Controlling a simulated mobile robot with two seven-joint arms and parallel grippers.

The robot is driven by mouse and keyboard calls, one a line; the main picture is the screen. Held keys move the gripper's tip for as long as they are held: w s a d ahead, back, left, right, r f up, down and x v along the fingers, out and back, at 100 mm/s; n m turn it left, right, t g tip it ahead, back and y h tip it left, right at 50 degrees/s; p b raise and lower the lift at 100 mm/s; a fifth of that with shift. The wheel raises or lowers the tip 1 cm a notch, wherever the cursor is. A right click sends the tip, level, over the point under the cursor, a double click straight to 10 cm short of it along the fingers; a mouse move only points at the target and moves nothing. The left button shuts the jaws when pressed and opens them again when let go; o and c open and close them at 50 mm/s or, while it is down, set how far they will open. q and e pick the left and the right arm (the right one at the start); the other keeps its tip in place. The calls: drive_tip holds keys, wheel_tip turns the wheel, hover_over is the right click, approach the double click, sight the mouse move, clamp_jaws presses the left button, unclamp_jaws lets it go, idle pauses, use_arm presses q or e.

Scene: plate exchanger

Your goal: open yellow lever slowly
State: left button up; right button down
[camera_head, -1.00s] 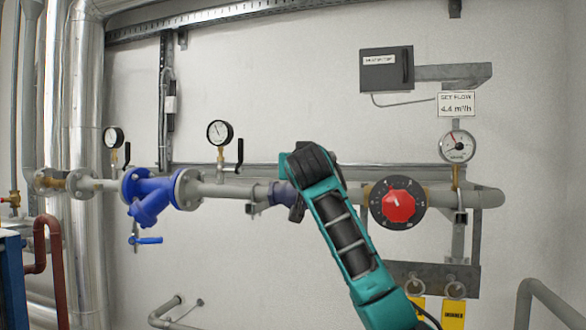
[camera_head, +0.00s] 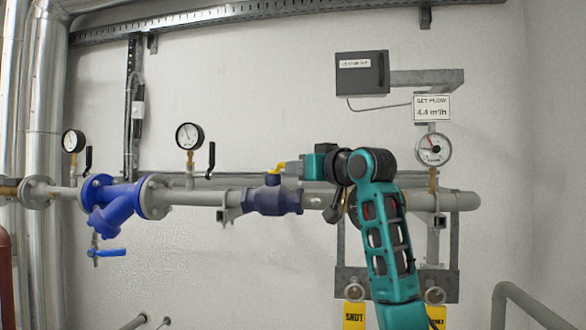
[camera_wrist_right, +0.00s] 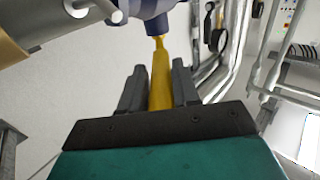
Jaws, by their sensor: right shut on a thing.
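The yellow lever (camera_head: 277,169) sits on top of the dark blue valve (camera_head: 272,200) in the grey pipe. In the head view it points right, roughly along the pipe, and its right part is hidden in my right gripper (camera_head: 294,167). In the right wrist view the yellow lever (camera_wrist_right: 161,62) runs between the two dark fingers of the gripper (camera_wrist_right: 158,88), which is shut on it. The valve body shows at the top of that view. My left gripper is not in view.
A red dial (camera_head: 367,210) is mostly hidden behind my right arm. A flow gauge (camera_head: 434,149) and a set-flow sign (camera_head: 432,107) are at right. The blue strainer (camera_head: 116,203) and a pressure gauge (camera_head: 189,136) are left of the valve. Wall below the valve is clear.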

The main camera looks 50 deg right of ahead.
drive_tip(key=shift+d+y, duration=0.25)
drive_tip(key=shift+y, duration=0.05)
drive_tip(key=c, duration=0.9)
unclamp_jaws()
drive_tip(key=shift+s+a+f, duration=0.1)
drive_tip(key=shift+s, duration=0.5)
drive_tip(key=s+a+b, duration=0.2)
drive_tip(key=s+b, duration=0.1)
drive_tip(key=s, duration=0.8)
drive_tip(key=shift+s, duration=0.35)
